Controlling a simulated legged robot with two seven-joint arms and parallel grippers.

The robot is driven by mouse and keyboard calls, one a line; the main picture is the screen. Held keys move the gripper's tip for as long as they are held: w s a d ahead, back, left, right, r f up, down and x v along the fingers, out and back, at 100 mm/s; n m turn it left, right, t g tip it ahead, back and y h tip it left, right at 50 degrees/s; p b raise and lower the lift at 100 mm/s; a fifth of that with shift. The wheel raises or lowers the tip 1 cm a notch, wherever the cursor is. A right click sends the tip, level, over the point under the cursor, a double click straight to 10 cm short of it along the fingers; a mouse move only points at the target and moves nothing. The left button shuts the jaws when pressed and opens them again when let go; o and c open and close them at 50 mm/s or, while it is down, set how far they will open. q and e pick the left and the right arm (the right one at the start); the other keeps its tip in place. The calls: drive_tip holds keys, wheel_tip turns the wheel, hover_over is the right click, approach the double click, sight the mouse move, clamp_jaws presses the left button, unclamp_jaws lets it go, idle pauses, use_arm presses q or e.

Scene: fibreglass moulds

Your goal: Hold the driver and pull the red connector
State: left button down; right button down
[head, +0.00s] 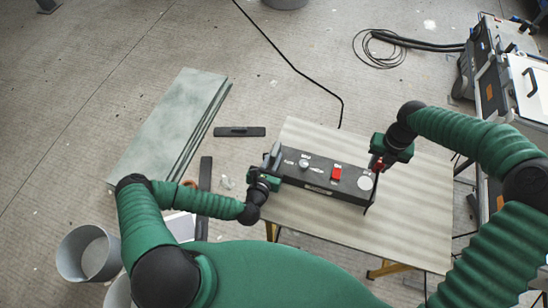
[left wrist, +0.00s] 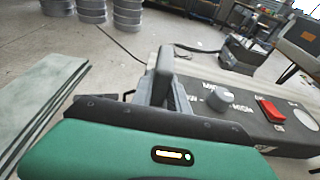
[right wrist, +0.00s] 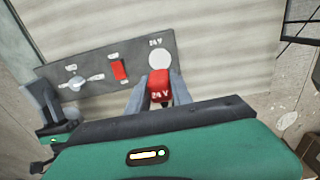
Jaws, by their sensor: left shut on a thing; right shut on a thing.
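The driver (head: 320,174) is a long dark box lying on the board. It has a grey knob, a red switch and a pale round disc marked 24 V (right wrist: 159,58). My left gripper (head: 268,168) is shut on the upright dark grey piece (left wrist: 161,74) at the driver's left end. My right gripper (head: 377,164) is shut on the red connector (right wrist: 159,84), also marked 24 V, near the driver's right end. In the head view the disc shows uncovered, with the connector apart from it, up and right. A black cable hangs below my right gripper.
The pale board (head: 410,220) has bare room right of the driver. Green-grey sheets (head: 165,125) and a black bar (head: 239,131) lie on the floor at left. A grey bucket (head: 88,254) stands lower left. Equipment cases (head: 505,80) stand at the right.

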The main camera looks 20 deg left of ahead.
use_arm(q)
drive_tip(key=shift+s+f, duration=0.1)
drive_tip(key=shift+f, duration=0.05)
drive_tip(key=c, duration=1.2)
unclamp_jaws()
drive_tip(key=v, duration=1.1)
drive_tip(key=shift+s, duration=0.4)
